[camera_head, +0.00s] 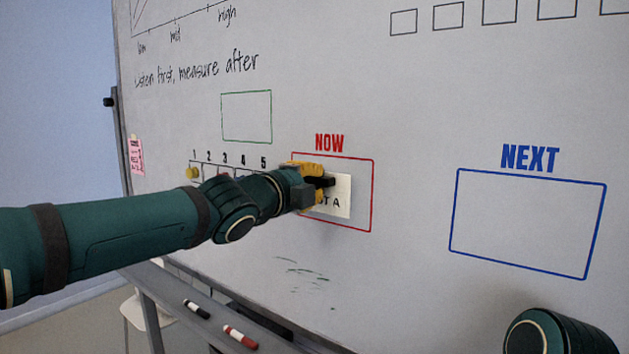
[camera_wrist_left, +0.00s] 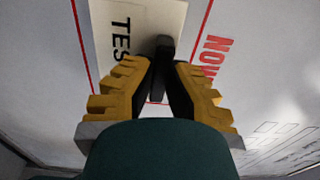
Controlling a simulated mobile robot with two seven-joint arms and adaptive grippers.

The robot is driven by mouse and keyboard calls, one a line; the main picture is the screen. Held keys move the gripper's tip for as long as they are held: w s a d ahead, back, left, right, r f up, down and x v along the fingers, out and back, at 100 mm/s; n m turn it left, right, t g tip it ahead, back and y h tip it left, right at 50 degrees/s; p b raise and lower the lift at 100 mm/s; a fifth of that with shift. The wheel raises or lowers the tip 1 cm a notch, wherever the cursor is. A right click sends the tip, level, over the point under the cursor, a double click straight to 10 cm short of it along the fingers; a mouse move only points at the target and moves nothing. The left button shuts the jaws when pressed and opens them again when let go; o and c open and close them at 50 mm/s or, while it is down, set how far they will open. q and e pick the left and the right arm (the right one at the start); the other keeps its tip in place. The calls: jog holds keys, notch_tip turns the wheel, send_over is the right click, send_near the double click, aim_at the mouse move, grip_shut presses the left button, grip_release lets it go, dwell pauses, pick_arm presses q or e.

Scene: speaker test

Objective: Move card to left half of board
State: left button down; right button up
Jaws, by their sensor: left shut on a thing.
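The white card (camera_head: 342,204) lies flat against the whiteboard inside the red NOW box (camera_head: 362,222); its lettering is partly hidden by my gripper, with "T A" showing. My left gripper (camera_head: 321,183), with yellow fingers, is at the card and shut on it. In the left wrist view, the left fingertips (camera_wrist_left: 163,72) close around a dark piece on the face of the card (camera_wrist_left: 113,62), where "TES" shows. My right gripper is out of view; only part of my right arm shows at the bottom right.
The whiteboard (camera_head: 410,120) has an empty blue NEXT box (camera_head: 525,225) on the right and an empty green box (camera_head: 246,117) at left. A numbered row with a yellow magnet (camera_head: 192,173) lies partly behind my left arm. Black (camera_head: 196,309) and red (camera_head: 240,337) markers lie on the tray below.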

pick_arm(q)
jog(key=shift+s+a, duration=0.35)
jog(key=shift+s, duration=0.1)
jog(key=shift+s+a, duration=0.2)
jog(key=shift+s, duration=0.1)
jog(key=shift+p+v, duration=0.65)
jog(key=shift+v, duration=0.5)
jog(key=shift+s+a, duration=0.15)
jog(key=shift+s, duration=0.05)
